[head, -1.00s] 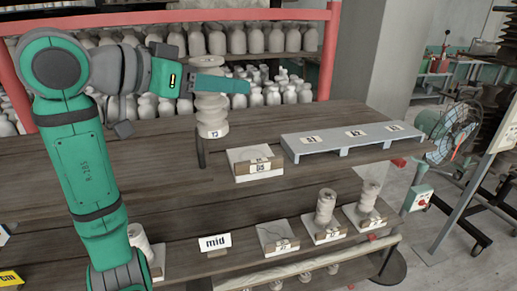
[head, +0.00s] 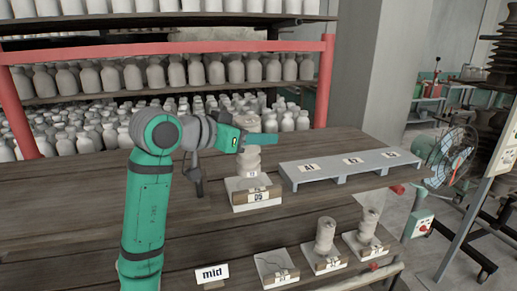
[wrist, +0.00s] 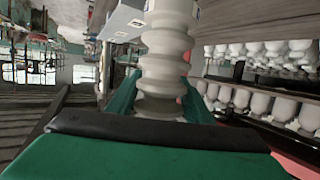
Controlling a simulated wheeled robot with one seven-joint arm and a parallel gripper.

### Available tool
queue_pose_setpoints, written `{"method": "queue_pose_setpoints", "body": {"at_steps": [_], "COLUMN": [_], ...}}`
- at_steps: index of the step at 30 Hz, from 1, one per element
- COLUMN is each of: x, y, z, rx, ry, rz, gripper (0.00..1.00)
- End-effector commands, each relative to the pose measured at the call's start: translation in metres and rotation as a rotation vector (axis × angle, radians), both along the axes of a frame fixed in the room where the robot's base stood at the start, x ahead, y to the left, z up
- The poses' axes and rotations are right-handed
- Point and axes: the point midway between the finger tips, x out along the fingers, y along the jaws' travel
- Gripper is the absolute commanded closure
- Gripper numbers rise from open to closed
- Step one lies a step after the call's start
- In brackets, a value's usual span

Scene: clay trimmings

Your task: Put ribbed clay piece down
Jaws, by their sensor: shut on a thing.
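The ribbed clay piece (head: 248,161) is pale, upright and stacked in rings, with a small label near its base. My gripper (head: 262,141) is shut around its upper part, coming from the left. The piece stands directly over a pale block labelled D5 (head: 257,204) on the upper table; whether its base touches the block I cannot tell. In the wrist view the ribbed piece (wrist: 166,65) rises between the green fingers (wrist: 160,103), and its base is not clear there.
A grey raised board (head: 345,168) with several labels is to the right of the block. A lower shelf holds a "mid" sign (head: 212,273) and blocks, two bearing ribbed pieces (head: 325,236). Bottles crowd the racks behind. The table's left side is bare.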

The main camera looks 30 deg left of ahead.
Motion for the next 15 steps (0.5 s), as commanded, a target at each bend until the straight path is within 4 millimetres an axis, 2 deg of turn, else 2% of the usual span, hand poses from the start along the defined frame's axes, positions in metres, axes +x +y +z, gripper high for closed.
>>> {"method": "queue_pose_setpoints", "body": {"at_steps": [5,12,15], "x": [0.007,0.008,0.008], "y": [0.000,0.001,0.000], "z": [-0.009,-0.038,-0.040], "rx": [-0.001,-0.001,0.001], "ry": [0.000,-0.001,-0.002], "rz": [0.001,0.002,0.002], "gripper": [0.94,0.94,0.94]}}
